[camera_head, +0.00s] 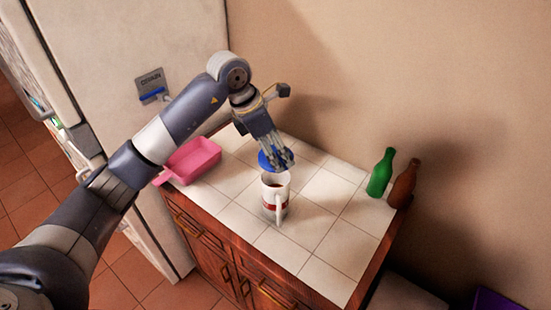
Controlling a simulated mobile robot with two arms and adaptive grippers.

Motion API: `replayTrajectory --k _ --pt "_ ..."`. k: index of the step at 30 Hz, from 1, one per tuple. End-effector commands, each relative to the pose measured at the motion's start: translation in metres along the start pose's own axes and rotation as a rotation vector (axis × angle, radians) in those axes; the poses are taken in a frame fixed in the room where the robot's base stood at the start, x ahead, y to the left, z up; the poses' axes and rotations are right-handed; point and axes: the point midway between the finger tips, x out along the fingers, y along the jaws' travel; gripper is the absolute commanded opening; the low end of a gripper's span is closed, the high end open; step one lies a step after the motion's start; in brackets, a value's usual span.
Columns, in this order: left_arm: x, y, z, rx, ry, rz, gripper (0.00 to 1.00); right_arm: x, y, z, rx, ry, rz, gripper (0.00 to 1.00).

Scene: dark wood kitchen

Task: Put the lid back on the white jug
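The white jug (275,193) stands upright on the tiled counter, with a red band low on its side and its handle towards the camera. Its open top shows. My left gripper (281,160) comes down from above and is shut on the blue lid (265,161). The lid is just above the back of the jug's rim; whether it touches the rim I cannot tell. The fingers cover part of the lid. My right gripper is not in view.
A pink tray (196,158) lies on the counter's left end by the fridge (140,40). A green bottle (380,174) and a brown bottle (403,184) stand at the right by the wall. The white-tiled counter (325,240) is clear in front and right of the jug.

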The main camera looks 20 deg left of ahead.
Motion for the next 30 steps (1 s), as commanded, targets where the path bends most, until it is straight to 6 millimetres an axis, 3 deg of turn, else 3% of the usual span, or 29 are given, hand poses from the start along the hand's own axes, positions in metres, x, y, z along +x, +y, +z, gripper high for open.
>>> replayTrajectory --k 8,24,30 --pt "0.004 0.004 -0.002 -0.050 0.001 0.018 0.56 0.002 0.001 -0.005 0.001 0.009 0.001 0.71" --pt "0.049 0.004 -0.021 -0.046 0.002 0.019 0.56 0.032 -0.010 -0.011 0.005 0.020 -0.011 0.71" --pt "0.057 0.004 -0.024 -0.046 0.001 0.019 0.56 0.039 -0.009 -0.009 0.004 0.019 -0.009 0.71"
